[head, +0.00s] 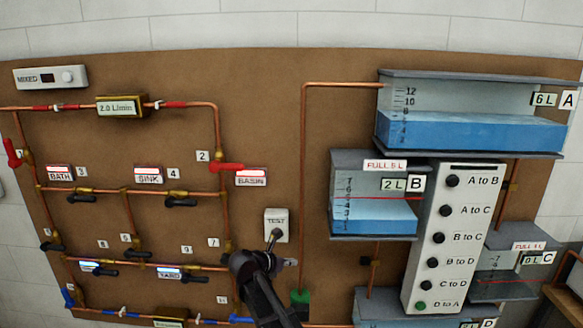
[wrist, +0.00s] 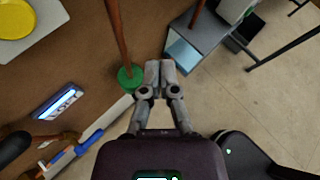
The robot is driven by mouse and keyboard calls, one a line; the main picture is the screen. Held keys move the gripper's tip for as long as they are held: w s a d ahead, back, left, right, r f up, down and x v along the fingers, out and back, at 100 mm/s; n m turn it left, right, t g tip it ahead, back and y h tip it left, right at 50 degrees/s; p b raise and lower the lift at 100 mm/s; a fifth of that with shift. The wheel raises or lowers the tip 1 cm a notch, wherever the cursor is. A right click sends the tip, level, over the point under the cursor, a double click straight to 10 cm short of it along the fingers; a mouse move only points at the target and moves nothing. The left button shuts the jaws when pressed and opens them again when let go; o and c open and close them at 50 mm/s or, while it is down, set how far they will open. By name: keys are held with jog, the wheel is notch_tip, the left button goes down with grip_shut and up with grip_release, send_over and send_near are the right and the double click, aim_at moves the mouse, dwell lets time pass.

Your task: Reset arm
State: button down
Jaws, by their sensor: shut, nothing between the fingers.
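My gripper shows in the wrist view (wrist: 160,66) with its two grey fingers together and nothing between them. In the head view my dark arm rises from the bottom centre in front of the board. It is just below the white TEST box (head: 277,224) and left of a green fitting (head: 299,299) on the copper pipe. In the wrist view the green fitting (wrist: 131,77) is just left of the fingertips; I cannot tell whether they touch it.
A brown board (head: 270,130) carries copper pipes with red and black valve handles at left. Tank A (head: 470,130), tank B (head: 372,210) and tank C (head: 510,275) are at right, around a button panel (head: 455,240). Open floor (wrist: 260,110) shows at right in the wrist view.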

jog(key=s+d+f+m+g+y, duration=0.3)
jog(key=s+d+f+m+g, duration=0.3)
jog(key=s+d+m, duration=0.55)
jog(key=s+d+f+m+g+y, duration=0.1)
jog(key=s+d+f+m+y, duration=0.1)
jog(key=s+m, duration=0.3)
jog(key=s+d+f+m+g+y, duration=0.1)
jog(key=s+d+m+y, duration=0.3)
jog(key=m, duration=0.7)
jog(key=shift+s+f+y, duration=0.3)
jog(key=shift+s+f, duration=0.3)
jog(key=shift+s, duration=0.1)
